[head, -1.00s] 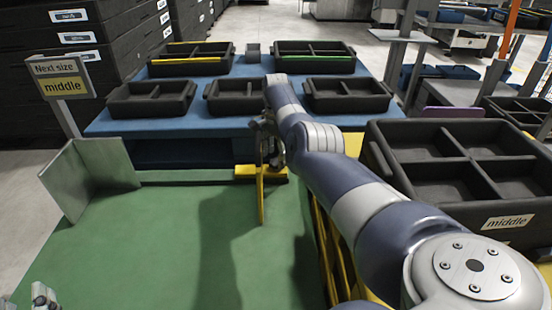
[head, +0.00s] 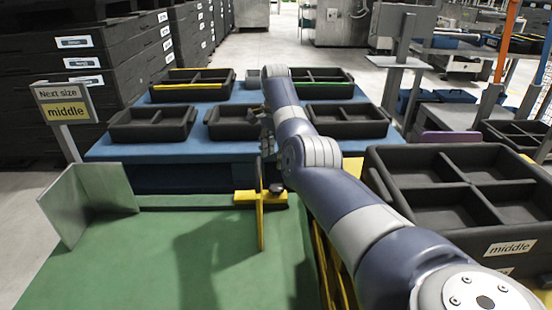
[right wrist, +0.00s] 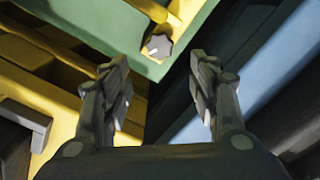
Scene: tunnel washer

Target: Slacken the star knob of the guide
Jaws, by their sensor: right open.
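The guide is a yellow upright plate (head: 260,207) on a yellow foot at the far right corner of the green table. Its star knob (head: 276,188) shows small and dark on the foot, just right of the plate. In the right wrist view the knob (right wrist: 157,47) is grey and lobed, on the green corner beside a yellow part. My right gripper (head: 267,142) is above the knob, apart from it. In the right wrist view its two fingers (right wrist: 162,95) are spread with nothing between them, and the knob lies beyond the tips. My left gripper is not in view.
A blue table (head: 220,148) with several black divided trays (head: 152,123) stands behind. A large black crate labelled middle (head: 465,190) is at right, close to my right arm. A grey-green angled plate (head: 90,200) stands at the left; the green tabletop (head: 150,260) is mostly clear.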

